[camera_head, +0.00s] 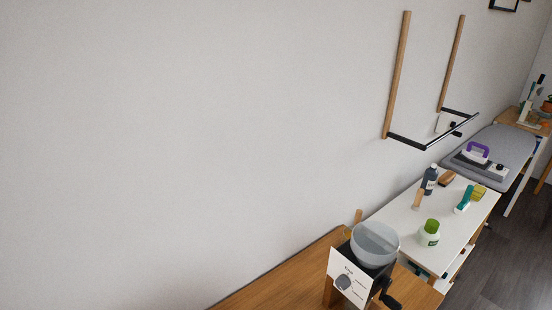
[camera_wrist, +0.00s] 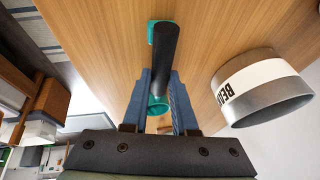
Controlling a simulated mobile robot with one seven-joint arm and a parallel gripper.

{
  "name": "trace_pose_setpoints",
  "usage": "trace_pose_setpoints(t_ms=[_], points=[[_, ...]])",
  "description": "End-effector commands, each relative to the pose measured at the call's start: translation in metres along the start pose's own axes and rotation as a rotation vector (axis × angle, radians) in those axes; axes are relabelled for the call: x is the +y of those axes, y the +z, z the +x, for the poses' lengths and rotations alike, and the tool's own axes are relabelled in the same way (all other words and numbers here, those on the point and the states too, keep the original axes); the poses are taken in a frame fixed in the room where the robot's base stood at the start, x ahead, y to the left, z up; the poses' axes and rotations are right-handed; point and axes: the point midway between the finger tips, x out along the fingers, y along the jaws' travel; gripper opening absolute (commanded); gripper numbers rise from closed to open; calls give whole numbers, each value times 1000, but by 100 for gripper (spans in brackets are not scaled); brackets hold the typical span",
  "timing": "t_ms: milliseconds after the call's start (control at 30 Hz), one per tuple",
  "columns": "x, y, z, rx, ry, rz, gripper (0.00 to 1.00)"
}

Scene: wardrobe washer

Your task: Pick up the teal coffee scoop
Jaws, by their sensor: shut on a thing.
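In the wrist view, the teal coffee scoop (camera_wrist: 158,104) shows with a teal part nearest my gripper, a black middle length (camera_wrist: 163,58) and another teal part at its far end. My gripper (camera_wrist: 160,86) has its two blue fingers on either side of the scoop and is shut on it. The scoop is over the wooden tabletop (camera_wrist: 215,35); I cannot tell whether it touches it. The head view does not show my gripper or the scoop clearly.
A silver can with a white label (camera_wrist: 262,85) stands right of the scoop. In the head view, a coffee grinder with a grey bowl-shaped top (camera_head: 375,243) stands on the wooden table (camera_head: 290,277). A white table (camera_head: 398,215) beyond holds bottles and brushes.

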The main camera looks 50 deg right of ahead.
Motion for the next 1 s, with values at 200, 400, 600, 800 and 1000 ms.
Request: trace_pose_setpoints(t_ms=[200, 400, 600, 800, 1000], points=[[-2, -3, -6, 1, -1, 1, 0], [-7, -12, -28, 1, -4, 2, 0], [-15, -26, -62, 1, -5, 3, 0], [-19, -35, -85, 0, -2, 1, 0], [-20, -38, -91, 0, 0, 0, 0]])
